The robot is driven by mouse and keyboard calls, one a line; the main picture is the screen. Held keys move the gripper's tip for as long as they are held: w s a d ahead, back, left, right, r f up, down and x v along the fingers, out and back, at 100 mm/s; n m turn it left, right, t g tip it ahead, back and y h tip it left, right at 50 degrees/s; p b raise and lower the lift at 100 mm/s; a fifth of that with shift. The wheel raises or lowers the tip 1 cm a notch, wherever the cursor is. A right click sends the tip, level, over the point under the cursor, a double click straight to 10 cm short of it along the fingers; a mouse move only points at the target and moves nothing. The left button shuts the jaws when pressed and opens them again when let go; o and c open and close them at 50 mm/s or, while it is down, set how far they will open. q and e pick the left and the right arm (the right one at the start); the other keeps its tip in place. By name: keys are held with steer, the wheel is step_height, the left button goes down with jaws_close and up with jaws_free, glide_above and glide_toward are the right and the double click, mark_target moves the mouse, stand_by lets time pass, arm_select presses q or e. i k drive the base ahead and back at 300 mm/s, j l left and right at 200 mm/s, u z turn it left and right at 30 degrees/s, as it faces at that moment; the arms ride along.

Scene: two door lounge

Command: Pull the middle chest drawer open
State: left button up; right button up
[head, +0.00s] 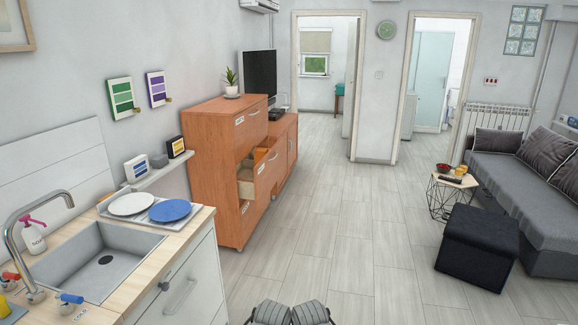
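The orange-brown wooden chest (211,160) stands against the left wall, beyond the sink counter. Its upper front (251,132) is closed and carries a small white label. Below that, the middle drawer (268,173) stands pulled out toward the room. Its light inner side shows, and something orange-yellow is at its far end. The lower front (250,212) looks closed, partly hidden under the open drawer.
The sink counter (184,236) with two plates fills the lower left. A black pouf (479,247), a small wire table (454,184) and a grey sofa (520,195) stand at the right. The pale floor (335,220) between them is clear up to two doorways.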

mark_target(266, 172)
steer(key=i+z, duration=0.1)
steer(key=i, duration=1.75)
steer(key=i+u, duration=0.15)
steer(key=i, duration=0.35)
steer(key=i+l+u, duration=0.2)
steer(key=i, duration=0.25)
steer(key=i+l+u, duration=0.15)
steer(key=i, duration=0.3)
steer(key=i+l+u, duration=0.15)
steer(key=i+l, duration=0.15)
steer(key=i, duration=0.2)
